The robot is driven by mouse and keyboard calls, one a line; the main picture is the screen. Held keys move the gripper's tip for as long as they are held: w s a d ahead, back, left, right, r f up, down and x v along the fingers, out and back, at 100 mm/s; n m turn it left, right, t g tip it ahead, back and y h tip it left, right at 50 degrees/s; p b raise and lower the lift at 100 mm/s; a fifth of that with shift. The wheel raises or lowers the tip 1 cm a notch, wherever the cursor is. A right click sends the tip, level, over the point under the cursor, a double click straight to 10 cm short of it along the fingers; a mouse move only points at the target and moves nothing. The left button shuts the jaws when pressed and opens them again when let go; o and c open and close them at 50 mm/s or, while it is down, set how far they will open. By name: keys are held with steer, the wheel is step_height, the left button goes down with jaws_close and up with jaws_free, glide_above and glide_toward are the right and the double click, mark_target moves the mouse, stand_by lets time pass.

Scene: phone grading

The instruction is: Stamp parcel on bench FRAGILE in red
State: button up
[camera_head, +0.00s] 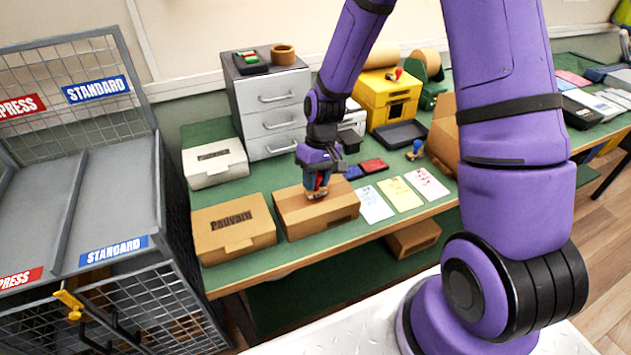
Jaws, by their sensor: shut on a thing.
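A brown cardboard parcel (340,212) lies on the green bench, its top facing up. My gripper (317,176) is over the middle of the parcel, pointing down and shut on a stamp (318,188) with some red on it. The stamp's lower end is at the parcel's top; I cannot tell whether it touches. Any mark beneath it is hidden. A red ink pad (373,166) and a blue ink pad (352,172) lie to the right of the gripper. Another stamp with a blue handle (416,150) stands further right.
A brown box with dark lettering (236,228) sits left of the parcel, and a white box (214,163) behind it. Several paper cards (400,193) lie to the right. Grey drawers (272,105) and a yellow machine (387,98) stand behind. A wire cage (70,190) is at left.

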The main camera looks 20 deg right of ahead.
steer(key=shift+r, duration=3.05)
